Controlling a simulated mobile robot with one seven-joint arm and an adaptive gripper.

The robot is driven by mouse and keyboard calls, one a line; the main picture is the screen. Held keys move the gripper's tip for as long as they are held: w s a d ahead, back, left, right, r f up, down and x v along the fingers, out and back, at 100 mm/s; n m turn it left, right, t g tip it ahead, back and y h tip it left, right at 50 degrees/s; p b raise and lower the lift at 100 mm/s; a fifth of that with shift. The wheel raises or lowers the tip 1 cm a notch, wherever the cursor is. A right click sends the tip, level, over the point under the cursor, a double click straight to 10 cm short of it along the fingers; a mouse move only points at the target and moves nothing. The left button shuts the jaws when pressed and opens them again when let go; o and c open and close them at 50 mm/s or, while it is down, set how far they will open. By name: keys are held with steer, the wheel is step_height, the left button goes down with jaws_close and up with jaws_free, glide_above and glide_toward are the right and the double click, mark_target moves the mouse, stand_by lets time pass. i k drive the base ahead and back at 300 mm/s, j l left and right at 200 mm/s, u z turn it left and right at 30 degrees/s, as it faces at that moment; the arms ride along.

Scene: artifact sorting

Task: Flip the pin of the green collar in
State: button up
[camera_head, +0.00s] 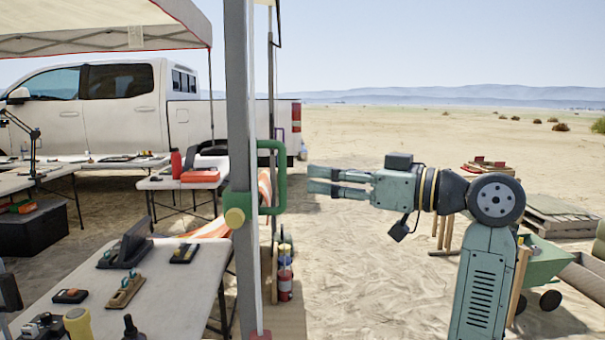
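The green collar (245,204) sits around the grey canopy pole, at about mid-height in the view. A green D-shaped handle (284,178) stands out from the collar's right side. My gripper (309,179) is to the right of the handle, level with it and pointing left. Its two fingers are apart with nothing seen between them. It appears clear of the handle, though the depth between them is hard to judge.
The grey pole (240,110) rises in front of a white table (190,280) with dark tools. Another table (190,180) bears red items. Bottles (285,270) stand low behind the pole. A green cart (545,262) is at right. Open sand lies below my gripper.

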mark_target(234, 218)
steer(key=k+l, duration=0.15)
steer(key=l, duration=0.15)
steer(key=k+l, duration=0.15)
steer(key=l, duration=0.15)
steer(key=k+l, duration=0.1)
steer(key=l, duration=0.25)
steer(key=k+l, duration=0.15)
steer(key=l, duration=0.15)
